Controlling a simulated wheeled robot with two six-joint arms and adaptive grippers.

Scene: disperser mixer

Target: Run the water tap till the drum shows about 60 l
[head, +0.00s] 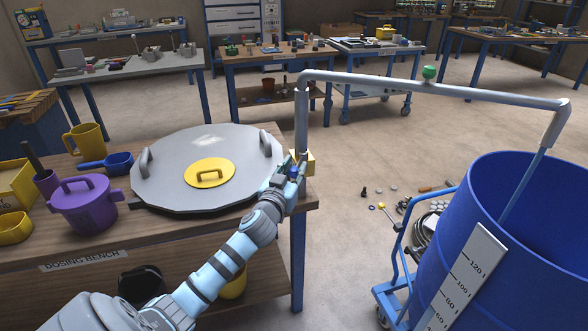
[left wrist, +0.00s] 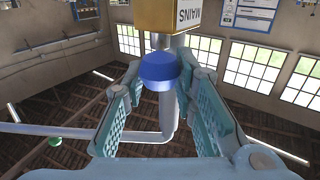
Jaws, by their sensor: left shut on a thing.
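My left gripper (head: 293,172) is at the foot of the tap's upright pipe, at the bench's right edge. The grey pipe (head: 430,90) runs right to a spout (head: 556,125) over the blue drum (head: 530,260). A thin blue-grey streak (head: 524,186), looking like water, slants from the spout into the drum. The drum's white scale (head: 466,275) shows marks from 120 down to about 60; I cannot make out a level. My right gripper is out of view.
A blue trolley frame (head: 395,270) is by the drum. Small items lie on the floor between bench and drum.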

